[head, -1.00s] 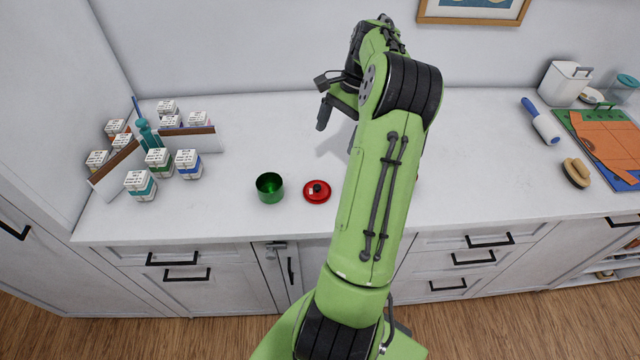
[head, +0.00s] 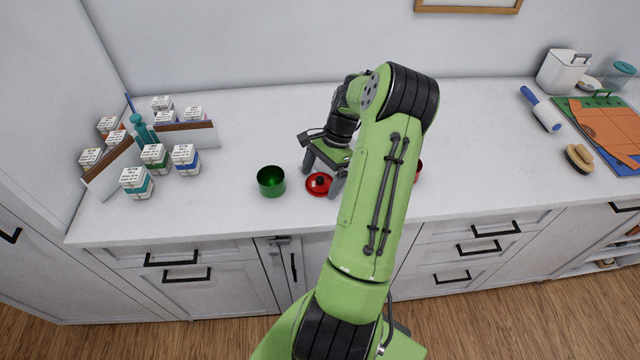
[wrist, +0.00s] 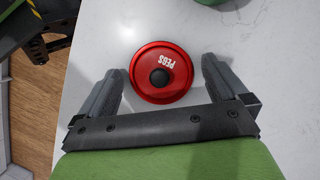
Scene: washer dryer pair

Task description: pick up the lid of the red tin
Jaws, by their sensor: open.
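The red lid (head: 319,184) lies flat on the white counter; it has a dark round knob and the word PEGS, legible in the wrist view (wrist: 161,90). My gripper (head: 322,177) is open above it. In the wrist view the fingers of my gripper (wrist: 162,75) stand on either side of the lid, with a gap on each side. Part of a red object (head: 419,170), perhaps the red tin, shows at the right edge of my arm, which hides the rest.
An open green tin (head: 271,182) stands just left of the lid. Small labelled boxes (head: 137,182) and angled racks stand at the left. A brush (head: 579,157), a lint roller (head: 540,108) and boards lie at the right. The counter's front edge is close.

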